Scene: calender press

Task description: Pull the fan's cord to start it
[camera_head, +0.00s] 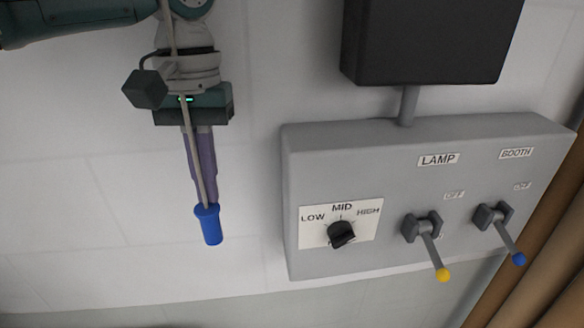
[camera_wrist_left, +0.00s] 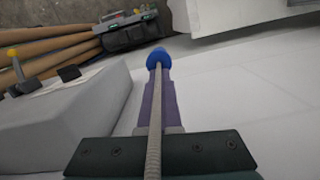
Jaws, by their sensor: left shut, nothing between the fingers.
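The fan's cord hangs from above as a thin grey line (camera_head: 187,122) and ends in a blue pull handle (camera_head: 208,224). My left gripper (camera_head: 205,198) points down with its purple fingers shut and nothing between them. The cord runs along the front of the gripper and its fingers, and the handle shows at the fingertips. In the left wrist view the cord (camera_wrist_left: 155,120) crosses over the fingers to the blue handle (camera_wrist_left: 157,59). I cannot tell whether the fingers touch the cord. The fan itself is not in view.
A grey control box (camera_head: 375,262) stands right of the handle, with a speed knob (camera_head: 341,234), a yellow-tipped LAMP lever (camera_head: 432,254) and a blue-tipped BOOTH lever (camera_head: 507,236). A black box (camera_head: 430,40) is above it. Brown rolls (camera_head: 545,270) stand at right. The wall below the handle is clear.

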